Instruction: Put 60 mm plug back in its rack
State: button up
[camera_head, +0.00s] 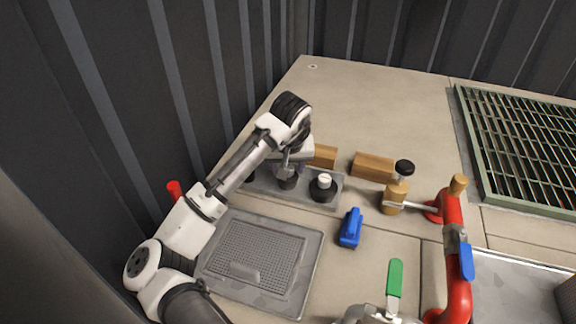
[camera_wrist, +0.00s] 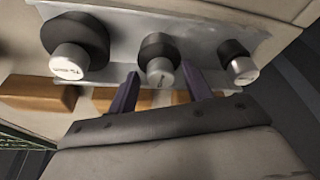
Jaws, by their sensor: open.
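A grey metal rack (camera_head: 325,201) lies beside the dark wall and holds three black plugs with pale knobs; its plate (camera_wrist: 205,24) also shows in the wrist view. The middle plug (camera_wrist: 158,52) sits at the rack, between the open fingers of my gripper (camera_wrist: 160,72), with gaps visible on both sides of its knob. The largest plug (camera_wrist: 75,40) is to its left, and the smallest (camera_wrist: 236,58) to its right. In the head view my gripper (camera_head: 287,168) is over the middle plug, partly hiding it. The knob markings are too small to read surely.
Wooden blocks (camera_head: 373,166) lie behind the rack. A brass fitting with a black knob (camera_head: 396,193), red pipework (camera_head: 451,215) and a blue item (camera_head: 351,228) stand to the right. A grey tray (camera_head: 307,262) lies in front. The floor at the back is clear.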

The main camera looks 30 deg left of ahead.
jog(key=b+v, duration=0.1)
jog(key=v, duration=1.1)
jog(key=shift+r, duration=0.1)
